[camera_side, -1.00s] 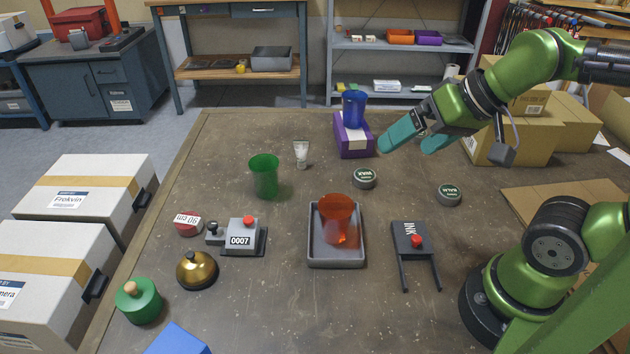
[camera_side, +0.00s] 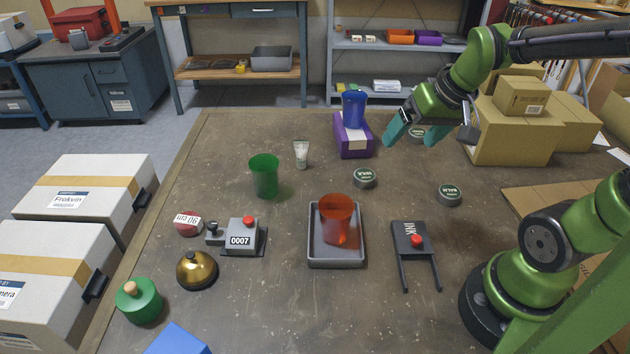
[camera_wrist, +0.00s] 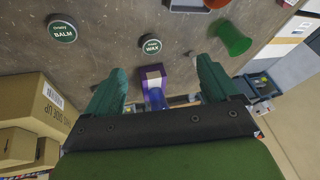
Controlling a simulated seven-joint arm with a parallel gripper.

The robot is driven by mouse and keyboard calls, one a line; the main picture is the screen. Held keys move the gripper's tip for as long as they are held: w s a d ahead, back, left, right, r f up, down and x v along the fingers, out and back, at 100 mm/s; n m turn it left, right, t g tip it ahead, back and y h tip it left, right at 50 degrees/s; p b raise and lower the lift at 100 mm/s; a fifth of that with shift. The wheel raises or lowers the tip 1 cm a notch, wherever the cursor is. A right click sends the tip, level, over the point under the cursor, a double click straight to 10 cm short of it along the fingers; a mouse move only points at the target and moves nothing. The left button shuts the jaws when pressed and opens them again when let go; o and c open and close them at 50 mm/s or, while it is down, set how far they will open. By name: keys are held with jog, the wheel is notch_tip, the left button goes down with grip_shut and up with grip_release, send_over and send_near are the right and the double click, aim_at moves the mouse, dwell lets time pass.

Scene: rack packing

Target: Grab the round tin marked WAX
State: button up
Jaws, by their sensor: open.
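The round dark tin marked WAX (camera_wrist: 151,43) lies flat on the table in the wrist view, beyond my open fingertips. In the side view this tin (camera_side: 364,178) lies just in front of the purple box. A similar tin marked BALM (camera_wrist: 62,29) lies to its left in the wrist view and to its right in the side view (camera_side: 450,194). A third tin (camera_side: 417,132) shows partly behind my fingers; its label cannot be read. My gripper (camera_side: 414,141) is open and empty, above the table, behind and right of the WAX tin. Its two teal fingers frame the wrist view (camera_wrist: 162,70).
The purple box (camera_side: 354,138) with a blue cup (camera_side: 353,108) on it stands left of my gripper. Cardboard boxes (camera_side: 512,135) stand at right.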

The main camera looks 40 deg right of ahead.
aim_at(365, 174)
jog(key=w+d+f+n, duration=0.4)
jog(key=w+d+n, duration=0.2)
jog(key=w+n, duration=0.1)
jog(key=shift+g+y, duration=0.3)
jog(key=x, duration=1.6)
jog(key=shift+d+f, duration=0.2)
jog(key=shift+f, duration=0.15)
jog(key=shift+r, duration=0.1)
jog(key=c, duration=1.2)
